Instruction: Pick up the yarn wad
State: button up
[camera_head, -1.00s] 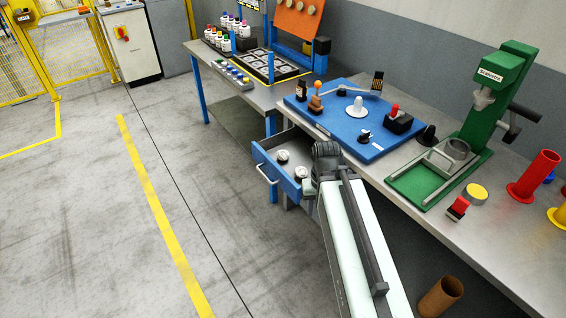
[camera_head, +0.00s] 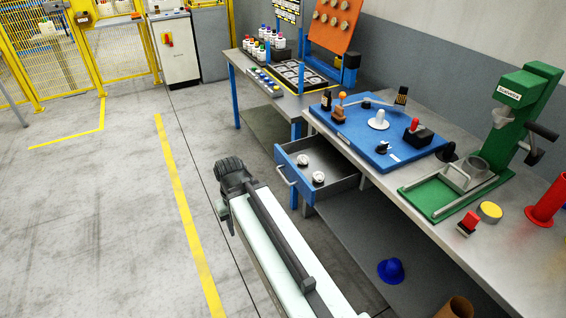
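Two small whitish round pieces lie in the open blue-fronted drawer, one farther back (camera_head: 302,160) and one nearer its front (camera_head: 318,178). I cannot tell whether either is the yarn wad, and nothing else in view clearly looks like one. My pale arm (camera_head: 262,245) reaches up from the bottom of the picture to a dark ribbed joint (camera_head: 230,170), over the floor left of the drawer. My gripper's fingers do not show; the arm's far end is hidden beyond this joint.
The open drawer (camera_head: 296,190) juts out from the workbench (camera_head: 405,185). A blue board (camera_head: 350,135) with several tools and a green press (camera_head: 520,110) stand on the bench. A blue hat-like object (camera_head: 391,270) and brown tube (camera_head: 455,308) are below. The floor at left is clear.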

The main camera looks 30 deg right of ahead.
aim_at(302, 160)
jog(key=u, duration=0.15)
jog(key=i, duration=1)
jog(key=z, duration=0.05)
